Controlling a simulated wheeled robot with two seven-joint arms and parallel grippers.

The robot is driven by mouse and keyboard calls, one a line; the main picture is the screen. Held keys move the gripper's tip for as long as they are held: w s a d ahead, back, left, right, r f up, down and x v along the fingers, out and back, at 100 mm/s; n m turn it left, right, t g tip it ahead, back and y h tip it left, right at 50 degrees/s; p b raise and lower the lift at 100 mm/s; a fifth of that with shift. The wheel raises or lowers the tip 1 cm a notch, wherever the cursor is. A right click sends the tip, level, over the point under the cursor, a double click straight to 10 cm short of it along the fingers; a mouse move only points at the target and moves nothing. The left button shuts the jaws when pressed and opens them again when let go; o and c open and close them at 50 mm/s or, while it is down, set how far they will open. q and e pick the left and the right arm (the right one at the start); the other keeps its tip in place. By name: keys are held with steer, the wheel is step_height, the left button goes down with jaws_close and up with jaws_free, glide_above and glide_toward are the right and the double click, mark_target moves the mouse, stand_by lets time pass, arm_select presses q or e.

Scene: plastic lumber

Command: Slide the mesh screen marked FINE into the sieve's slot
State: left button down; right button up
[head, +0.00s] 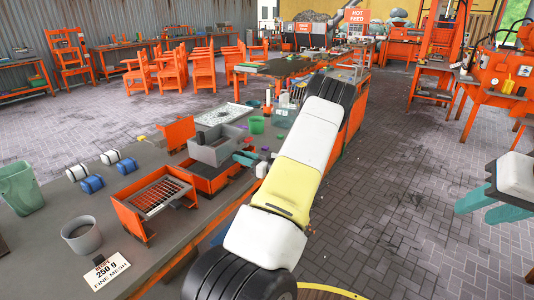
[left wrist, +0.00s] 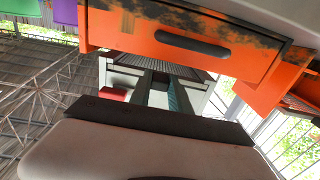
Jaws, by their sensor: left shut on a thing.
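An orange frame with a wire mesh (head: 158,196) stands on the bench. Behind it a grey open box (head: 215,147) stands over an orange tray (head: 205,180). My left gripper (head: 252,163) is just right of the grey box, its teal fingertips partly hidden by my arm. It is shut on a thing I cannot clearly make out. In the left wrist view its fingers (left wrist: 160,88) point at a pale grey frame with a ribbed grey surface (left wrist: 165,65). I cannot read FINE on any screen. My right gripper (head: 490,205) is open and empty over the floor, far right.
A card reading 250 g FINE MESH (head: 108,270) lies at the bench's near end. A grey cup (head: 82,235), a green bin (head: 20,188) and blue and white rolls (head: 92,183) stand left. A green cup (head: 257,124) is behind. The paved floor (head: 400,200) right is clear.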

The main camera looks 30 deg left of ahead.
arm_select(q)
steer(key=shift+a, duration=0.35)
steer(key=c, duration=1.1)
jaws_free()
steer(key=shift+s+d, duration=0.15)
steer(key=shift+d, duration=1.8)
steer(key=shift+s+d, duration=0.1)
steer(key=shift+d, duration=1.85)
